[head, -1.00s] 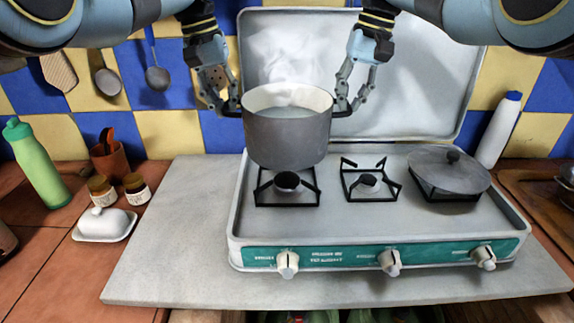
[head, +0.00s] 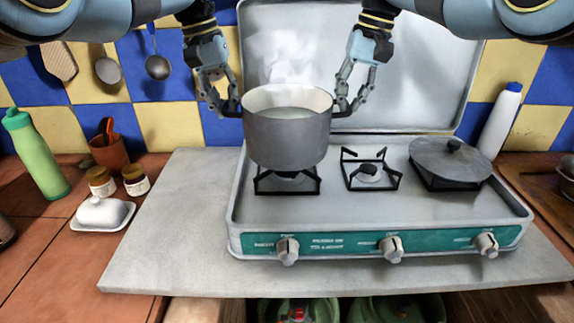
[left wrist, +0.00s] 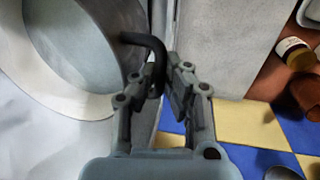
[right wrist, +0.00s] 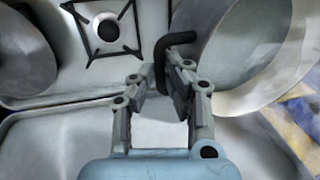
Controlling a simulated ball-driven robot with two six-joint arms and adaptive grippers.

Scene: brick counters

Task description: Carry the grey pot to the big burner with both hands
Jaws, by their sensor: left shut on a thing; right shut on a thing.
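The grey pot (head: 287,140) is upright, with pale contents inside, over the left burner (head: 287,184) of the stove. It hides most of that burner; I cannot tell whether its bottom touches the grate. My left gripper (head: 230,108) is shut on the pot's left handle, and the left wrist view shows the black handle (left wrist: 150,50) between its fingers. My right gripper (head: 345,107) is shut on the right handle, which also shows in the right wrist view (right wrist: 172,45). The middle burner (head: 369,175) is bare.
A lidded dark pan (head: 450,165) sits on the right burner. The stove's raised lid (head: 400,90) stands behind. A white bottle (head: 500,122) is at the right. A butter dish (head: 102,213), jars and a green bottle (head: 36,155) are at the left. The grey slab (head: 175,235) left of the stove is clear.

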